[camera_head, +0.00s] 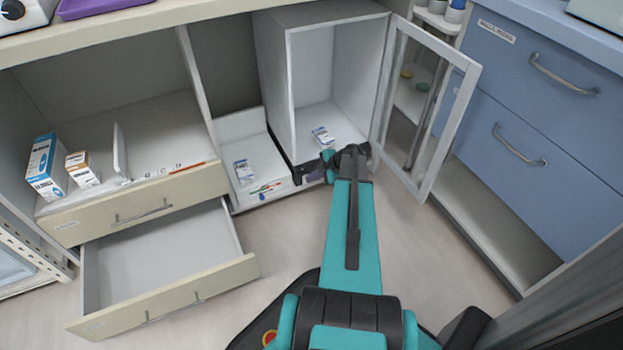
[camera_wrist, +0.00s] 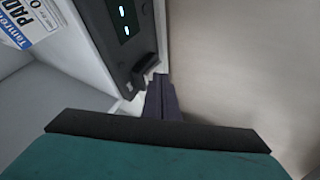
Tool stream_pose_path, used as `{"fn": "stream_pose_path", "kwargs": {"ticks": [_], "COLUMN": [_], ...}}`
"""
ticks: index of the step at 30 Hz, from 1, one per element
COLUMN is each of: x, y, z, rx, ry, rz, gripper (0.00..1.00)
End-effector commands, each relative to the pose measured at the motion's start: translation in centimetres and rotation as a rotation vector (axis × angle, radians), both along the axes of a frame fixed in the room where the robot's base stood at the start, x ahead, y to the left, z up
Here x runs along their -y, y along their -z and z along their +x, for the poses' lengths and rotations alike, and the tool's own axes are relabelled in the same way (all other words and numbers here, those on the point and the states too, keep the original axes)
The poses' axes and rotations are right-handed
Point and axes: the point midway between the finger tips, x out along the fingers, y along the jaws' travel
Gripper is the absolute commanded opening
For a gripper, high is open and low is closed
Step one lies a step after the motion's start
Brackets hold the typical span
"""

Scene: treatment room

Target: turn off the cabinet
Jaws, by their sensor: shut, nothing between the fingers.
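The cabinet (camera_head: 290,90) is a grey-white box with its framed glass door (camera_head: 455,120) swung open to the right. In the wrist view, its dark front panel (camera_wrist: 112,45) has a small display (camera_wrist: 123,15) with lit pale-blue marks. A black protruding switch or knob (camera_wrist: 147,68) sits lower on the panel. My gripper (camera_head: 306,172) is at the cabinet's lower front edge. In the wrist view, my shut, empty fingers (camera_wrist: 160,88) are close beside the switch; I cannot tell whether they touch it. My arm hides part of the panel in the head view.
A small blue-and-white box (camera_head: 322,137) lies inside the cabinet. Left is a white tray (camera_head: 255,160) with small items. A lower drawer (camera_head: 165,255) is pulled out at left. Blue drawers (camera_head: 545,110) stand at right. The floor (camera_head: 280,235) between is clear.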

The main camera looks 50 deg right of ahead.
Motion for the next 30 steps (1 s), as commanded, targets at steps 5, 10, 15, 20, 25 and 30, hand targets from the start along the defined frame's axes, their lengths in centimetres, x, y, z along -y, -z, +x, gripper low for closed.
{"fn": "stream_pose_path", "kwargs": {"ticks": [5,10,15,20,25,30], "x": [-0.1,-0.2,-0.2,-0.2,-0.2,-0.3], "y": [-0.5,-1.0,-1.5,-1.5,-1.5,-1.5], "z": [0.1,0.1,0.1,0.1,0.1,0.0], "rx": [0.0,0.0,0.0,-0.001,-0.001,-0.001], "ry": [-0.001,-0.002,-0.002,-0.004,-0.004,-0.004], "rz": [-0.001,-0.001,0.0,0.0,0.0,0.0], "gripper": [0.0,0.0,0.0,0.0,0.0,0.0]}}
